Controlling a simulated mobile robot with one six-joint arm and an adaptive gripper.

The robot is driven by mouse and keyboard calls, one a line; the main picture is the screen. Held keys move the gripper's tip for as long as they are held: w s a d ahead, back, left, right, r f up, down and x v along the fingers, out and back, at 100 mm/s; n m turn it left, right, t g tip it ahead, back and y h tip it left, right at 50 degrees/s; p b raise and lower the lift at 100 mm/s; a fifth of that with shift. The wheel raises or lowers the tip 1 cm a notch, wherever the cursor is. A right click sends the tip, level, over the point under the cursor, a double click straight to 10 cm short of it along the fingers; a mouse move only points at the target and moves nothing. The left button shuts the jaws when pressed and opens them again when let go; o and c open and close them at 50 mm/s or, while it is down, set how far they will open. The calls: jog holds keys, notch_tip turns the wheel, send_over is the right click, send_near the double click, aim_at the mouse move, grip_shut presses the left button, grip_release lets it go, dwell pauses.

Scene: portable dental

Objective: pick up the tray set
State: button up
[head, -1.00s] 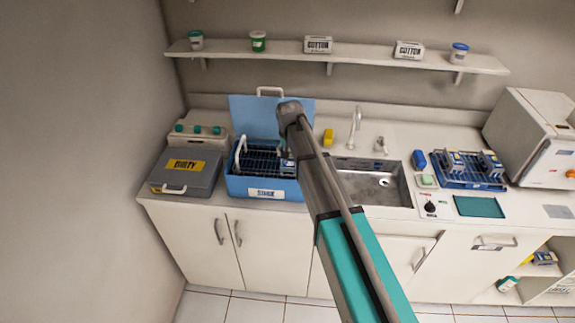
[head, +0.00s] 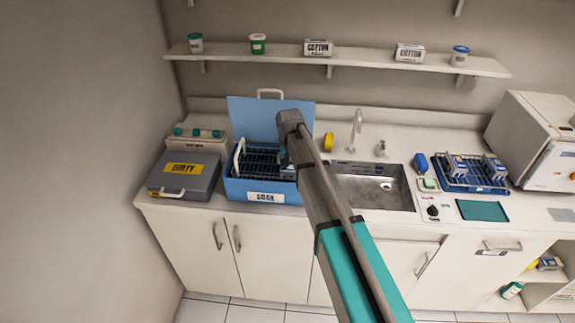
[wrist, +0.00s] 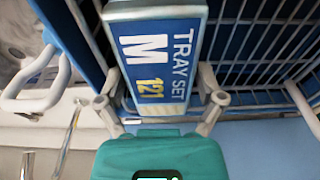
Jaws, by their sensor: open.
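The tray set (wrist: 155,62), a blue block with a white-edged label reading "TRAY SET M 121", fills the upper middle of the wrist view. It sits in the wire basket (wrist: 265,35) of the open blue SOAK tub (head: 236,188). My gripper (wrist: 162,97) is open, with one grey finger on each side of the tray set's near end. I cannot tell whether the fingers touch it. In the head view my arm's end hangs over the tub's right side and mostly hides the tray set.
The grey DIRTY box (head: 184,175) stands left of the tub, and the sink (head: 372,187) is to its right. A blue rack (head: 462,180) with similar sets stands farther right. The tub's raised lid (head: 255,118) is behind my gripper. A white handle (wrist: 40,90) rises close on the left.

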jog(key=c, duration=1)
jog(key=shift+r, duration=0.2)
notch_tip(320, 180, up, 2)
jog(key=shift+p, duration=1.2)
jog(key=s+r+p, duration=0.1)
jog(key=r+p, duration=0.1)
jog(key=s+d+r+p, duration=0.1)
jog(key=s+r+p, duration=0.1)
jog(key=r+p, duration=0.1)
jog(key=s+d+r+p, duration=0.1)
jog(key=s+r+p, duration=0.1)
jog(key=shift+s+r+p, duration=0.15)
jog(key=shift+r+p, duration=0.15)
jog(key=s+d+r+p, duration=0.1)
jog(key=s, duration=0.1)
jog(key=s+r+p, duration=0.1)
jog(key=s, duration=0.2)
jog(key=s+d+r+p, duration=0.1)
jog(key=s, duration=0.2)
jog(key=shift+d, duration=0.35)
jog(key=shift+w, duration=0.1)
